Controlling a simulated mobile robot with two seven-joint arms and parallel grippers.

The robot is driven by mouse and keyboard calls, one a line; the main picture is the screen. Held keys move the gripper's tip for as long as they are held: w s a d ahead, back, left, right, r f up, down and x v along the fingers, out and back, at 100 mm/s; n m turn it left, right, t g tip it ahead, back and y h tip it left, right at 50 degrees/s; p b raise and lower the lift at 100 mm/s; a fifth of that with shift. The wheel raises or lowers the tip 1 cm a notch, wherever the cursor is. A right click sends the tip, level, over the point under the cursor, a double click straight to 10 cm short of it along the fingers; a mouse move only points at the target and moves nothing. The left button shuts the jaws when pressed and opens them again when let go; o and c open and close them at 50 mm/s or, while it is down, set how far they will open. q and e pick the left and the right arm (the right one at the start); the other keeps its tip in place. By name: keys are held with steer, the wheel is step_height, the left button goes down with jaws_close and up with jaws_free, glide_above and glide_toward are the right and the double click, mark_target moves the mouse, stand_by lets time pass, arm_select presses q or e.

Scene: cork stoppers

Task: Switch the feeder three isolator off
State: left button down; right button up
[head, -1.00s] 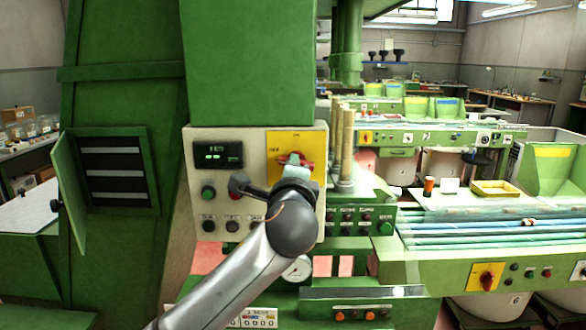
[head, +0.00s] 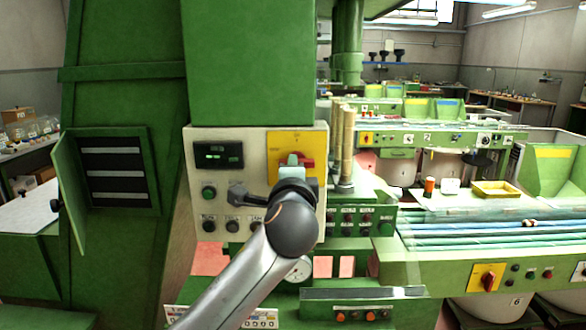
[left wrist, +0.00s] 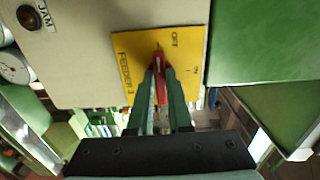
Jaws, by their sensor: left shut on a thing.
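The isolator is a red rotary handle (head: 308,162) on a yellow plate (head: 283,140), upper right on a cream control panel on the green machine. In the left wrist view the plate (left wrist: 135,50) carries OFF, ON and a FEEDER label whose last character I cannot read surely. My left gripper (head: 293,170) is at the handle. In the left wrist view its fingers (left wrist: 160,75) are shut on the red handle (left wrist: 158,62), one on each side. My right gripper is not in view.
The cream panel (head: 262,139) also bears a display (head: 218,155), a green button (head: 209,192) and several dark buttons below. Wooden rods (head: 348,145) stand just right of it. Another yellow isolator plate (head: 475,277) is at lower right. An open cabinet door (head: 68,190) is at left.

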arm_select(q)
steer(key=c, duration=0.8)
jaws_free()
steer(key=shift+c, duration=0.2)
steer(key=shift+s, duration=0.15)
steer(key=s+b, duration=0.2)
steer(key=s, duration=1)
steer(key=shift+s, duration=0.15)
